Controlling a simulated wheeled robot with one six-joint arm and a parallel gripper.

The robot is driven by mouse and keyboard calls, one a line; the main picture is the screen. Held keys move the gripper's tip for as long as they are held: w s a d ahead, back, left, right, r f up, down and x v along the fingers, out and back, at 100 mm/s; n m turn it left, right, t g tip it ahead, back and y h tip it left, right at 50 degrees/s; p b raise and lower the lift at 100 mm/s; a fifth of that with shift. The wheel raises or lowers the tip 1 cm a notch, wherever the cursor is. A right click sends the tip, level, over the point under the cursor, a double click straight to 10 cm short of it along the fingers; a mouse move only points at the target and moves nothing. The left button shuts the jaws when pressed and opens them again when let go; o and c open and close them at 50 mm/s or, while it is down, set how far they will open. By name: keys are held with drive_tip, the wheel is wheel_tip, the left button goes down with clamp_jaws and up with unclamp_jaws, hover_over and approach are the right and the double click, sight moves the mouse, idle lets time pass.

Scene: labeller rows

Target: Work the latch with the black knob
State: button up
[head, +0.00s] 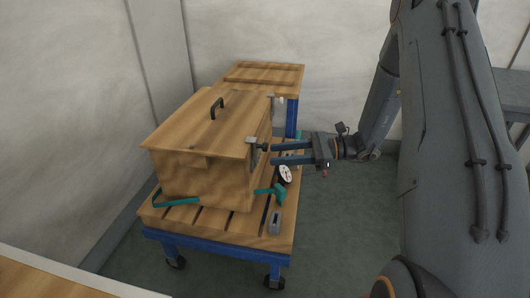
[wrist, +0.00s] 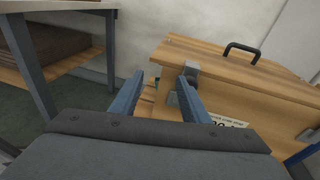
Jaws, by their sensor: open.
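A wooden box (head: 190,175) with a hinged-looking lid stands on a slatted cart; the lid appears down. A grey latch (wrist: 190,71) sits at the lid edge on the box's side, with a grey plate below it. In the head view a small dark knob (head: 263,147) shows at the near latch; in the wrist view my finger hides part of this latch. A second latch (wrist: 308,134) is farther along the same side; it also shows in the head view (head: 270,96). My gripper (head: 271,154) is open and empty beside the near latch, its fingers (wrist: 162,84) pointing toward the box.
A black handle (head: 217,107) stands on the lid. The blue-framed cart (head: 215,235) carries a round dial (head: 285,174), a grey block (head: 275,221) and teal brackets (head: 177,201). A white label (wrist: 228,121) is on the box side. Floor to the cart's right is open.

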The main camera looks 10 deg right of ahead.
sight(265, 146)
drive_tip(key=w+d+f+m+t, duration=0.2)
drive_tip(key=w+d+t, duration=0.1)
drive_tip(key=w+d, duration=0.1)
drive_tip(key=shift+y, duration=0.3)
drive_tip(key=x, duration=0.8)
drive_tip(key=shift+s+r, duration=0.15)
drive_tip(key=shift+r, duration=0.15)
clamp_jaws()
